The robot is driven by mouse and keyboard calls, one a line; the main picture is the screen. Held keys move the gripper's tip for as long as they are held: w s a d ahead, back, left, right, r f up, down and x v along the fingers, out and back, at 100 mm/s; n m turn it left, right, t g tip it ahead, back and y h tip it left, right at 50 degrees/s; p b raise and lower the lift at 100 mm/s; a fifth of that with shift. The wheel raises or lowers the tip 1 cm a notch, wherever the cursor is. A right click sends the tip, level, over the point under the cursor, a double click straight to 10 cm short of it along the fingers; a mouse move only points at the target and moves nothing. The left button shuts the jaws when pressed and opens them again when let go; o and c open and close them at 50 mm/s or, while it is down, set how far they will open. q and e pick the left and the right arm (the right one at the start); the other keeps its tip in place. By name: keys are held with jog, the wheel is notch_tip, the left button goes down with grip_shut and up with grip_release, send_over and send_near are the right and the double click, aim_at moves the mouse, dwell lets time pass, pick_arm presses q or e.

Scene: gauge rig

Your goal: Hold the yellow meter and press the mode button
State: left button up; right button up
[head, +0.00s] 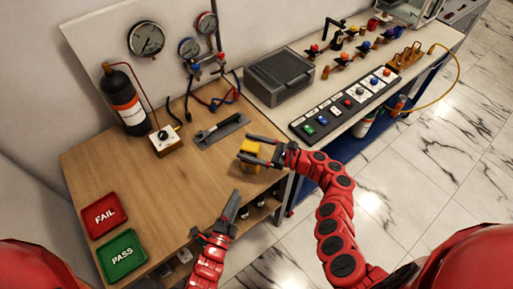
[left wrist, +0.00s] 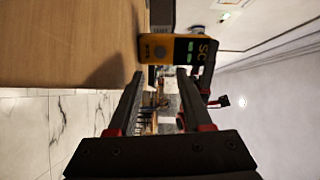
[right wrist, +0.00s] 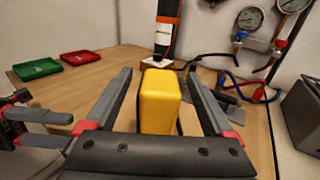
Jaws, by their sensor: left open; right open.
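The yellow meter (head: 248,148) stands at the right edge of the wooden table. My right gripper (head: 243,147) is open, its fingers on either side of the meter. The right wrist view shows the meter's plain yellow back (right wrist: 160,98) between the spread fingers, with gaps visible beside it. My left gripper (head: 216,216) is open and empty, lower in the head view, apart from the meter.
A grey tray with a probe (head: 220,131) lies behind the meter. A red FAIL tray (head: 104,214) and green PASS tray (head: 122,255) are at front left. A black cylinder (head: 128,105) and a small valve box (head: 165,141) stand at the back. The table's middle is clear.

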grip_shut()
pick_arm(q)
grip_shut()
dwell(0.4)
dwell(1.5)
